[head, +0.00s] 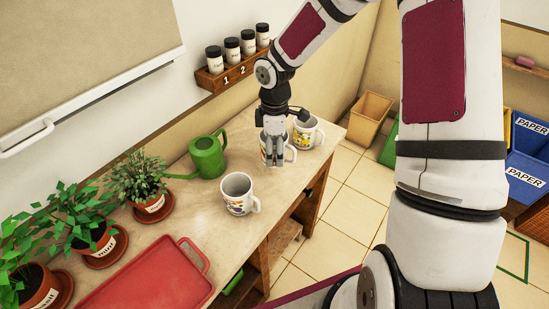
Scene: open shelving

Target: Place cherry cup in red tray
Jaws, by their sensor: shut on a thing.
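My gripper (277,162) is shut on a white mug (290,152) above the far part of the table. Its fingers cover much of the mug, and only a sliver of its coloured print shows, so I cannot tell whether it bears cherries. A second white mug (235,187) with a colourful print stands nearer, in front of a green watering can. A third printed white mug (304,139) is just behind and right of my gripper. The red tray (150,284) lies at the table's near end, low in the view, with its visible part empty.
The green watering can (207,158) stands between the potted plants (135,178) and the mugs. Several plants line the wall side, left of the tray. A wall rack (225,76) holds several jars. Bare tabletop (195,217) lies between the nearer mug and the tray.

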